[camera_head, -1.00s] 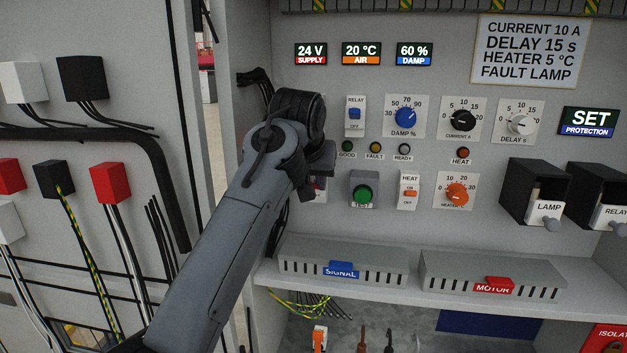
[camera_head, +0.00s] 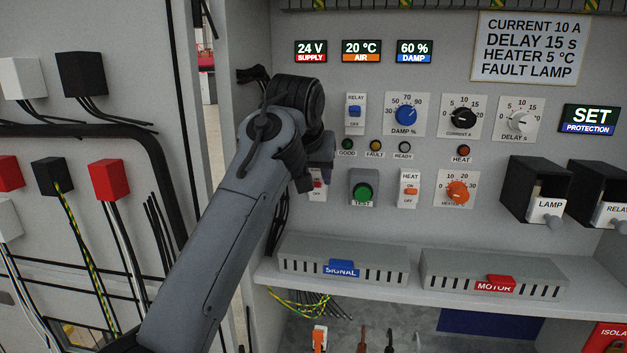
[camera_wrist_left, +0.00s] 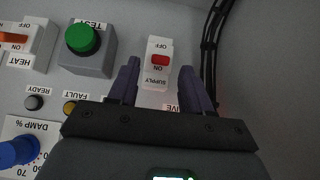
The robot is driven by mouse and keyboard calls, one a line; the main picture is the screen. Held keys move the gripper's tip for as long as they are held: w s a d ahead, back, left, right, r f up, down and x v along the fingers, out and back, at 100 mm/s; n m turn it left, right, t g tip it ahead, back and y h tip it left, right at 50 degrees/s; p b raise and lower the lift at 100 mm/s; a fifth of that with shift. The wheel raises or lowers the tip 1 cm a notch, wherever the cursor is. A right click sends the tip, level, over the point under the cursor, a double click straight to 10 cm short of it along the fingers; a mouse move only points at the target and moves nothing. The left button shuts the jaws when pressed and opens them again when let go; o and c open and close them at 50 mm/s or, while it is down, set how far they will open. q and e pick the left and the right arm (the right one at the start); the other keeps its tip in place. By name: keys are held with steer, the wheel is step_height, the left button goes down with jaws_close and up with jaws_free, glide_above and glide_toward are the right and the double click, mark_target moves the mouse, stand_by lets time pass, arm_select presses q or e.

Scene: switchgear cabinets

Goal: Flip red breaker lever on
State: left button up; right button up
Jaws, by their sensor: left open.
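The red breaker lever (camera_wrist_left: 160,59) sits on a white plate marked SUPPLY, ON and OFF, which appears upside down in the left wrist view. In the head view the red lever (camera_head: 317,184) is partly hidden behind my left gripper (camera_head: 320,168). In the left wrist view my left gripper (camera_wrist_left: 160,68) is open, with one finger on each side of the SUPPLY plate. The lever shows between the fingertips, with nothing held. I cannot tell if the fingers touch the plate. My right gripper is not in view.
A green TEST button (camera_head: 364,192) and an orange HEAT switch (camera_head: 410,191) lie right of the red lever. Black cables (camera_wrist_left: 212,40) run close beside one finger. A ledge with the SIGNAL box (camera_head: 343,262) and MOTOR box (camera_head: 490,279) juts out below.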

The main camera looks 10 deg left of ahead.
arm_select(q)
steer(key=b+v, duration=0.2)
steer(key=v, duration=0.7)
